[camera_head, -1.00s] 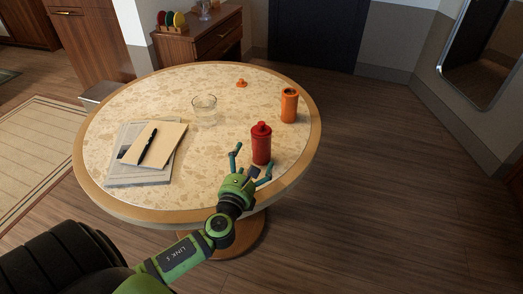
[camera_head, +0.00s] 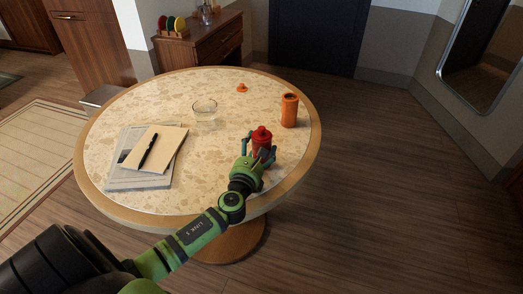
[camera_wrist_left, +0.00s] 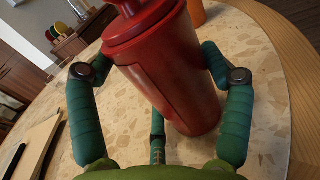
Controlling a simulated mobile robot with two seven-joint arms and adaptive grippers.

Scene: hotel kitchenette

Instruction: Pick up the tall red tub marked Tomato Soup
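The red tub (camera_head: 262,135) with its red lid stands on the round table near its right front edge. In the left wrist view the tub (camera_wrist_left: 165,65) fills the middle and looks tilted; no writing on it can be read. My left gripper (camera_head: 260,152) is around the tub. In the wrist view its teal fingers (camera_wrist_left: 157,65) bend inward, with the tips against both sides of the tub, and a third finger lies at its near side. The tub shows no clear lift off the table. My right gripper is not in view.
An orange jar (camera_head: 289,110) stands just behind the tub, and a small orange lid (camera_head: 242,88) lies farther back. A glass bowl (camera_head: 205,108) is mid-table. A notepad with a pen (camera_head: 148,150) lies on newspaper (camera_head: 120,176) at the left. The round table's (camera_head: 222,170) front middle is clear.

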